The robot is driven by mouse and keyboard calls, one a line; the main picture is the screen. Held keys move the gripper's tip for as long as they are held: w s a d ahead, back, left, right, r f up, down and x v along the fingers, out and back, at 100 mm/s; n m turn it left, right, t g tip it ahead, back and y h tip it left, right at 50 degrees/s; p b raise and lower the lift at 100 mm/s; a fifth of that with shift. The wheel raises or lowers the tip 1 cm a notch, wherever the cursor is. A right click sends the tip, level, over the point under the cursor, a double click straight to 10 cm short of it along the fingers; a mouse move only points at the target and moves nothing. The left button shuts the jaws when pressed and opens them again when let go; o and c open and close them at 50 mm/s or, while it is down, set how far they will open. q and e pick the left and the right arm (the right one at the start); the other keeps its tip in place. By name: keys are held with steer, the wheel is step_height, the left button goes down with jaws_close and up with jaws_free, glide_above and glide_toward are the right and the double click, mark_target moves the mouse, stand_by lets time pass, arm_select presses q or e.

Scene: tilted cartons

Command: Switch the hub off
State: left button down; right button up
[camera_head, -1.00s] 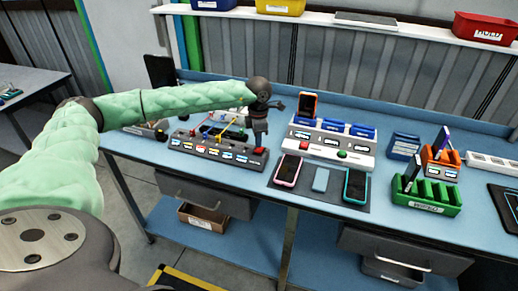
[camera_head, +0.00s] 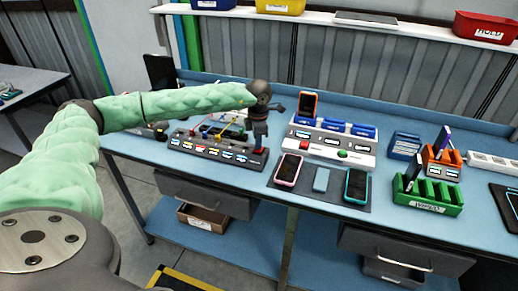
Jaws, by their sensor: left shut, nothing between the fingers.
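The hub is a long dark grey block (camera_head: 198,152) on the blue bench, with a row of small coloured labels along its front and cables and plugs on top. A red switch (camera_head: 258,151) sits at its right end. My left gripper (camera_head: 260,145) points down right above this switch, shut and empty. Its fingertips are at or very close to the switch and partly hide it; I cannot tell whether they touch. My right gripper is not in view.
A white dock (camera_head: 330,149) with a phone, blue modules and red and green buttons stands just right of the gripper. Phones lie on a dark mat (camera_head: 320,200) in front. A green rack (camera_head: 426,198) is farther right.

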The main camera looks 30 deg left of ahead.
arm_select(q)
steer(key=shift+f+b, duration=0.45)
steer(key=shift+f, duration=0.1)
stand_by(0.4)
steer(key=shift+r, duration=0.1)
steer(key=shift+r+p, duration=0.8)
steer(key=shift+r, duration=2.6)
